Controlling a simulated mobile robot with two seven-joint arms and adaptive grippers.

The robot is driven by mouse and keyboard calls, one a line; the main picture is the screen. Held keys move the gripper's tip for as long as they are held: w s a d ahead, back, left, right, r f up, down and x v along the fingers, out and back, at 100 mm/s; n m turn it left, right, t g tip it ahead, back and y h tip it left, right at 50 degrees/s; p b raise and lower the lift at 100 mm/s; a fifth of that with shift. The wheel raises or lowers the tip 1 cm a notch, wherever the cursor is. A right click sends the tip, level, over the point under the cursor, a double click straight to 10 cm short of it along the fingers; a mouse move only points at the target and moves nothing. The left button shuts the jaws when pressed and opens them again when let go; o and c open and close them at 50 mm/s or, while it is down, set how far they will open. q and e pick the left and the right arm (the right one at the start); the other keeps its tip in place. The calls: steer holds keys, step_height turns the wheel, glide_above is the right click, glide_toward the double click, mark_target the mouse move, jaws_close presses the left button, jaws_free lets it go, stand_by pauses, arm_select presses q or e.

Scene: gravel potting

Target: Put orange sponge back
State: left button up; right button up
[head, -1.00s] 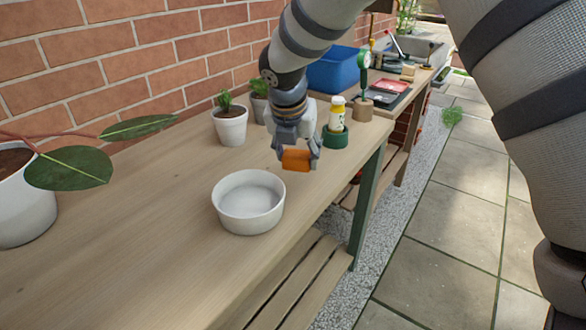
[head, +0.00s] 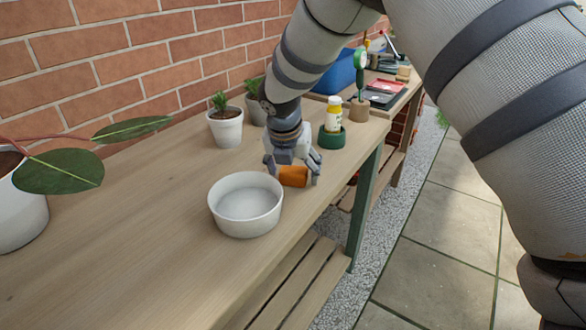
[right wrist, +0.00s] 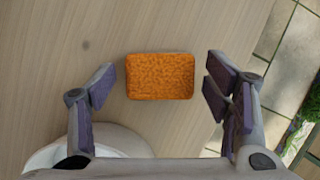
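The orange sponge (head: 293,176) is a small rectangular block by the front edge of the wooden table, just behind and right of the white bowl. It also shows in the right wrist view (right wrist: 160,76), lying flat against the wood. My right gripper (head: 291,180) points down around it. In the right wrist view the fingers (right wrist: 160,88) are open, with a gap on each side of the sponge. It looks to rest on the tabletop, though a small height is hard to judge. My left gripper is not in view.
A white bowl (head: 245,205) stands near the sponge. A potted plant (head: 225,127) and a yellow-white bottle (head: 333,115) in a green holder (head: 331,138) stand behind. A large-leaved plant in a white pot (head: 18,218) is at left.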

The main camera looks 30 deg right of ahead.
steer(key=shift+r, duration=0.25)
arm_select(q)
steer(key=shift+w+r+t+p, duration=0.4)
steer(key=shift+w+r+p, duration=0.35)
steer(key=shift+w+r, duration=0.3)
arm_select(e)
steer(key=v, duration=1.1)
steer(key=shift+r, duration=0.4)
steer(key=shift+s+a+f, duration=0.1)
